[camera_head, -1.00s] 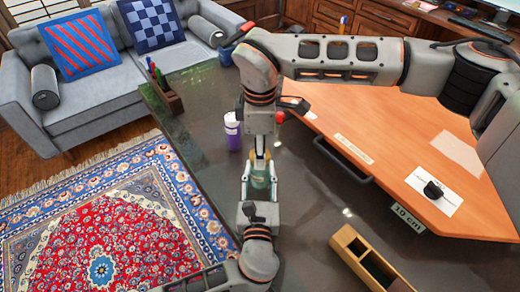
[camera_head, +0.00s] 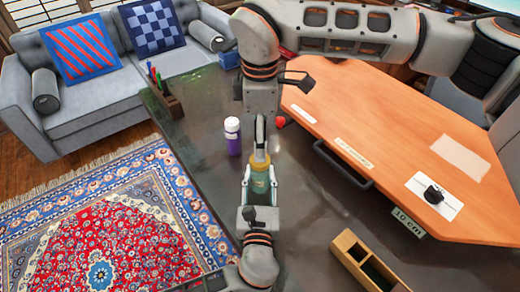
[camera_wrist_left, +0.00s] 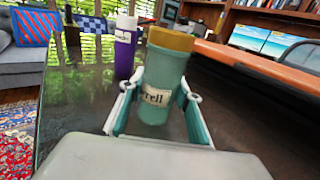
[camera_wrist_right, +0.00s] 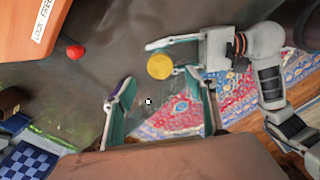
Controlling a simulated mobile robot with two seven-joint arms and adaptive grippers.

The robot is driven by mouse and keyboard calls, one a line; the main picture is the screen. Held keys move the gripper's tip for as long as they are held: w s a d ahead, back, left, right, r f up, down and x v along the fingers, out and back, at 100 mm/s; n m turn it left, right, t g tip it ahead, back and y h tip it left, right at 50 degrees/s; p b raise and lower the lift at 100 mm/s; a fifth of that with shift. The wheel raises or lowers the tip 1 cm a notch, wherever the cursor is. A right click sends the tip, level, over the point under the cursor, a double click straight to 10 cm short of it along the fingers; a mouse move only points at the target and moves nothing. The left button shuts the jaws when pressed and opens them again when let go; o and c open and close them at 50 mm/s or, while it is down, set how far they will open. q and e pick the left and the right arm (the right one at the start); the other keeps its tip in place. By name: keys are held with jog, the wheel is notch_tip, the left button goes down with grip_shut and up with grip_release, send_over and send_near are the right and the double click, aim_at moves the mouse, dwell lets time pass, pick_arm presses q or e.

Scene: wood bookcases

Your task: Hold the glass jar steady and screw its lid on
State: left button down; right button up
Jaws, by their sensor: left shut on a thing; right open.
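The glass jar (camera_wrist_left: 160,92) is greenish, stands upright and bears a label ending in "rell"; it also shows in the head view (camera_head: 260,176). Its gold lid (camera_wrist_left: 171,39) sits level on top; how tight it is cannot be told. My left gripper (camera_wrist_left: 158,100) is shut around the jar's body, one finger on each side; it also shows in the head view (camera_head: 260,184). My right gripper (camera_wrist_right: 163,92) is open and empty above the jar. In the right wrist view the lid (camera_wrist_right: 160,66) lies beyond its fingertips, apart from both fingers.
A purple bottle with a white cap (camera_head: 233,137) stands on the dark table (camera_head: 205,120) just behind the jar. A pen holder (camera_head: 163,97) is at the back left. An orange board (camera_head: 385,130) and a wooden box (camera_head: 365,262) lie to the right.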

aim_at(260, 184)
jog(key=shift+r, duration=2.8)
pick_arm(q)
jog(key=c, duration=1.4)
grip_release()
jog(key=shift+s, duration=0.1)
jog(key=s, duration=0.7)
jog(key=shift+s+a, duration=0.1)
jog(key=shift+s, duration=0.1)
